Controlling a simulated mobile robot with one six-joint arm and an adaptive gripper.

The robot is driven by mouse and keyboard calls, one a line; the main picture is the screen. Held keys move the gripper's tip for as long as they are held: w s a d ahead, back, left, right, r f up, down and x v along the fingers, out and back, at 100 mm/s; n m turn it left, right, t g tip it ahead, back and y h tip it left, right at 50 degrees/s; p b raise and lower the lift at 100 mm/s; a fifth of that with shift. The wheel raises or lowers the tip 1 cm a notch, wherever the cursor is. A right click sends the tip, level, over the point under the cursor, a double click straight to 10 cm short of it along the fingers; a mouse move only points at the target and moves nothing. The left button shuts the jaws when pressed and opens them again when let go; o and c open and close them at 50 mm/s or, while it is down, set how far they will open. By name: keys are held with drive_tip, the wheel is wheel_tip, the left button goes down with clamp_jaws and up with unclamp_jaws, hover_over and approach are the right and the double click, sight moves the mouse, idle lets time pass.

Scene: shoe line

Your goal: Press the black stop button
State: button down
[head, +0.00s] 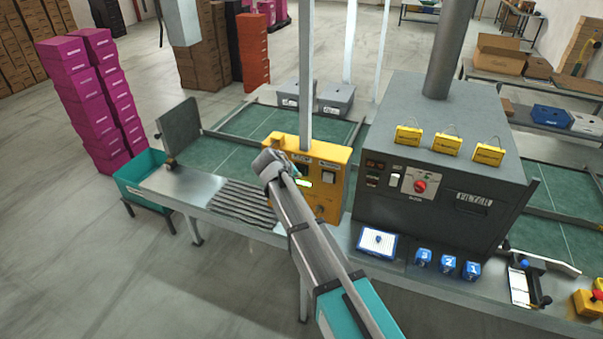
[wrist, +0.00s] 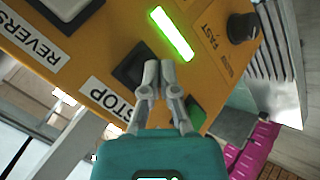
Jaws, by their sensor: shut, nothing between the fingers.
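The yellow control box (head: 327,163) stands on the line beside the metal rollers. In the wrist view its panel (wrist: 112,35) fills the upper left. The black stop button (wrist: 127,70) is a dark square beside the white STOP label (wrist: 106,100). My gripper (wrist: 159,67) is shut and empty, its fingertips together over the right part of the button and hiding some of it. I cannot tell whether they touch it. In the head view my arm reaches the box front and covers part of it, and the stop button cannot be made out.
A green button (wrist: 196,112) is close to the right finger. A lit green display (wrist: 172,33), a black knob (wrist: 242,27) and a REVERSE switch (wrist: 68,7) share the panel. The grey filter machine (head: 440,150) stands right of the box. A roller section (head: 240,203) lies left.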

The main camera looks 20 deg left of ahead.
drive_tip(key=shift+w, duration=0.55)
idle(0.9)
drive_tip(key=shift+s, duration=1)
drive_tip(key=shift+s, duration=0.1)
drive_tip(key=shift+s+a, duration=0.2)
drive_tip(key=shift+s, duration=2.15)
drive_tip(key=d+f+m+g+b, duration=0.1)
drive_tip(key=d+f+b, duration=0.15)
drive_tip(key=d, duration=0.45)
drive_tip(key=d+f+m+g+b, duration=0.1)
drive_tip(key=d+f, duration=0.2)
drive_tip(key=d, duration=0.4)
drive_tip(key=s+d+f+m+g+b, duration=0.2)
drive_tip(key=s+d+f+b, duration=0.1)
drive_tip(key=d, duration=0.7)
drive_tip(key=s+d+f+m+g+y+b, duration=0.1)
drive_tip(key=s+d+f, duration=0.4)
drive_tip(key=d, duration=0.5)
drive_tip(key=s+d+f+m+g+y+b, duration=0.1)
drive_tip(key=s+d+f+m+g+b, duration=0.2)
drive_tip(key=s+d, duration=0.3)
drive_tip(key=d+f+m+b, duration=0.1)
drive_tip(key=d, duration=0.3)
drive_tip(key=shift+s+d+g+b, duration=0.15)
drive_tip(key=shift+s+g+b, duration=0.15)
drive_tip(key=shift+s, duration=0.1)
